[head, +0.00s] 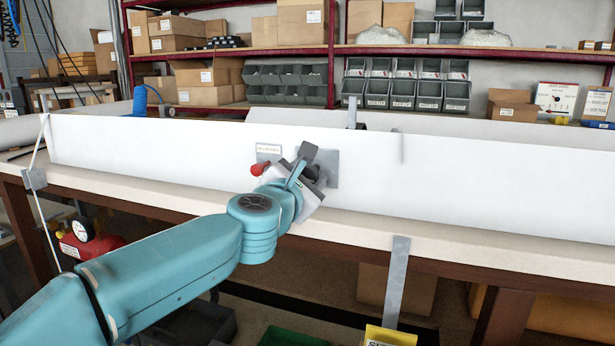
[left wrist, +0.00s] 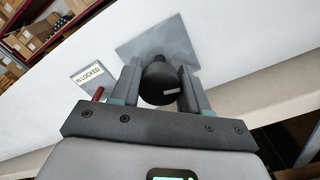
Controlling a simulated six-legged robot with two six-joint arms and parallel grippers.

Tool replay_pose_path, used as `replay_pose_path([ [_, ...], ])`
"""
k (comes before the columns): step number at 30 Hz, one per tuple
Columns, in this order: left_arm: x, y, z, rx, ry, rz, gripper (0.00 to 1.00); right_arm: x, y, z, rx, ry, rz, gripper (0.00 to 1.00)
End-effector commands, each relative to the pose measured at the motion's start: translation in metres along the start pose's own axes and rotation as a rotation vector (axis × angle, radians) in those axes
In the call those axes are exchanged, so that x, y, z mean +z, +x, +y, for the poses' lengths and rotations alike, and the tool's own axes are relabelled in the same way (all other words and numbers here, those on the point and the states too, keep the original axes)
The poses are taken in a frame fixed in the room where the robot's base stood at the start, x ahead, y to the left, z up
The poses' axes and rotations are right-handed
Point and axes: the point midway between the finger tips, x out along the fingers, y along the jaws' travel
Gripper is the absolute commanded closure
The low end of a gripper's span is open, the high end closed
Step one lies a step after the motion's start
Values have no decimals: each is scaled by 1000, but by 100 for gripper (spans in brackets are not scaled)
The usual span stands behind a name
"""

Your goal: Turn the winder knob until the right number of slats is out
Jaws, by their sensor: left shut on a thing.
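The knob stands out from a grey square plate (left wrist: 158,42) on a long white panel (head: 150,144). In the head view the gripper mostly hides the knob, and the plate (head: 331,168) shows behind it. I cannot make out any slats as separate pieces. My right gripper is not in view.
A red-ended lever (head: 257,169) and a label (head: 268,152), partly readable as "LOCKED", sit left of the knob. A grey metal strip (head: 397,282) hangs below the bench edge. A yellow sign (head: 390,336) is below it. Shelves with boxes (head: 180,35) and bins (head: 405,90) stand behind.

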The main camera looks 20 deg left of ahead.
Motion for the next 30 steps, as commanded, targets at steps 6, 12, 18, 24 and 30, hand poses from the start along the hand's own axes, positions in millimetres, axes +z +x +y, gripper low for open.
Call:
replay_pose_path([
  [6,0,0,-2,-3,1,-1,45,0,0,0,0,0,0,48],
  [12,0,0,-1,-2,1,0,31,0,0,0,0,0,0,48],
  [18,0,-4,0,-1,1,0,31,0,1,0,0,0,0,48],
  [24,1,-41,0,0,2,-3,31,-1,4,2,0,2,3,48],
  [30,2,-96,2,-1,1,-4,31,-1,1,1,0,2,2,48],
])
